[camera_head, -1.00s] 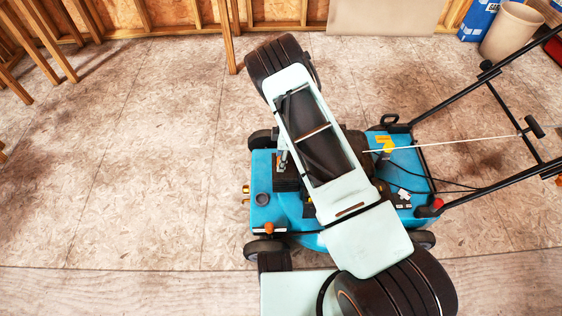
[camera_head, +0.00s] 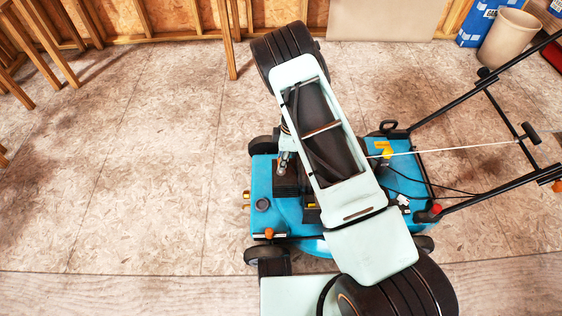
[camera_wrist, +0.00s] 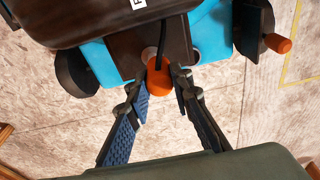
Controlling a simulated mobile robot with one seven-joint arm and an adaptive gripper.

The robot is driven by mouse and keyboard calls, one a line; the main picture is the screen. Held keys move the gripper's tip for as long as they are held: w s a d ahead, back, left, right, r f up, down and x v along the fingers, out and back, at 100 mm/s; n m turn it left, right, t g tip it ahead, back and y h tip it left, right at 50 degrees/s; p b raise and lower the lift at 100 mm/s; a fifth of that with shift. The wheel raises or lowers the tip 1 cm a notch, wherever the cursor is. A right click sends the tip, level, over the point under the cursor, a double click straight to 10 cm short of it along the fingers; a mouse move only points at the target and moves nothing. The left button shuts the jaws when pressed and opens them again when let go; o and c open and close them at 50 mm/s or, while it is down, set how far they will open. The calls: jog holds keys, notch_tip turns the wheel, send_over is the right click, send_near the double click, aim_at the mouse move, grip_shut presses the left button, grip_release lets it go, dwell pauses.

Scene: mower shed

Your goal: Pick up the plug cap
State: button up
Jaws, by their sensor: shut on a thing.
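The plug cap (camera_wrist: 158,76) is a small orange piece with a black lead running up from it in the wrist view. My gripper (camera_wrist: 157,88) is shut on it, with one finger on each side. Behind it is the dark engine block of the blue mower (camera_wrist: 211,30). I cannot tell whether the cap touches the engine or stands clear of it. In the head view, part of my gripper (camera_head: 284,162) shows beside the dark engine, and my arm hides much of the mower (camera_head: 285,213). The cap cannot be made out there.
The mower's black handle (camera_head: 475,83) reaches to the upper right, with a pale pull cord (camera_head: 455,149) stretched toward it. A beige bin (camera_head: 509,36) and blue box (camera_head: 478,22) stand at the back right. The floor (camera_head: 130,170) on the left is clear.

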jog(key=s+d+r+p, duration=0.3)
jog(key=s+r+p, duration=0.2)
jog(key=s+r, duration=0.7)
jog(key=shift+s+d+r, duration=0.15)
jog(key=shift+s+r, duration=0.1)
jog(key=shift+r, duration=0.15)
dwell(0.3)
dwell(0.4)
